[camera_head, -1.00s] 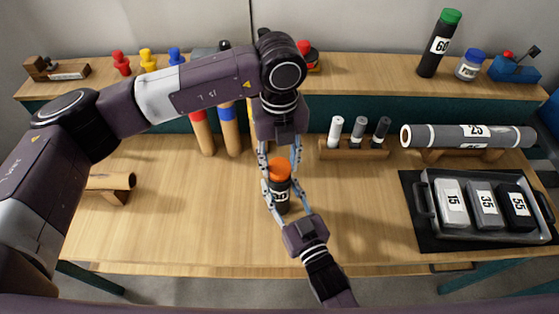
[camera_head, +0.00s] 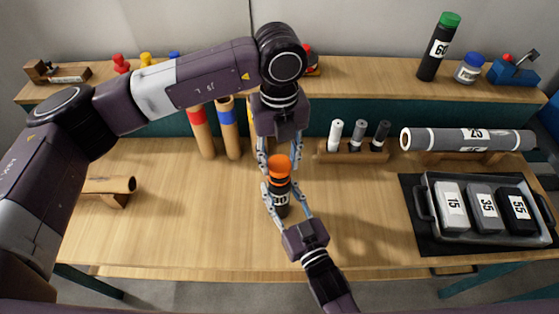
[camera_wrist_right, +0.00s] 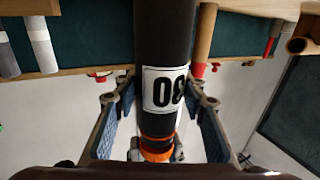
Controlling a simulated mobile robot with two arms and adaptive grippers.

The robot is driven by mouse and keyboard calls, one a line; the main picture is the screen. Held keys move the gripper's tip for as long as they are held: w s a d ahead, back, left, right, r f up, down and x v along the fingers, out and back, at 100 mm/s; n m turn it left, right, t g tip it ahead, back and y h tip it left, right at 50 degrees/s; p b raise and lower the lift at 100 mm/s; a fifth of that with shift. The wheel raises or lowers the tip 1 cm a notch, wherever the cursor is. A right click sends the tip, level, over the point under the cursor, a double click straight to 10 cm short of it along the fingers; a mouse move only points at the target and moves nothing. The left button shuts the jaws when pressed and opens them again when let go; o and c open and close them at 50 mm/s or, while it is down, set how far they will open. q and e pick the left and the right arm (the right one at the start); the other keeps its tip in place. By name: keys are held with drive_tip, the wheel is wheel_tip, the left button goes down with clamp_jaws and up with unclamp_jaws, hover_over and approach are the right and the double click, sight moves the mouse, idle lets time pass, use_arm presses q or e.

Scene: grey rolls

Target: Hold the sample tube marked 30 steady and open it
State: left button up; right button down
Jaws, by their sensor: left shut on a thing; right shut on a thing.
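The sample tube (camera_head: 281,203) is dark with a white label marked 30 and an orange cap (camera_head: 279,163). It stands upright over the middle of the table. My left gripper (camera_head: 279,171) comes down from above and is shut on the orange cap. My right gripper (camera_head: 282,194) comes from the front and is shut on the tube body. In the right wrist view the tube (camera_wrist_right: 165,45) runs between the fingers of my right gripper (camera_wrist_right: 160,110), with its label upside down and the orange cap (camera_wrist_right: 157,147) low in the picture. Whether the cap is loose is unclear.
A rack (camera_head: 353,154) with three markers stands behind on the right. A grey roll marked 25 (camera_head: 470,138) and a tray (camera_head: 487,235) with blocks marked 15, 35 and 55 lie at the right. The front middle of the table is clear.

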sight(279, 164)
use_arm(q)
drive_tip(key=shift+r, duration=0.1)
drive_tip(key=shift+r, duration=1.9)
use_arm(e)
drive_tip(key=c, duration=1.1)
unclamp_jaws()
drive_tip(key=shift+c, duration=0.2)
drive_tip(key=shift+s, duration=0.1)
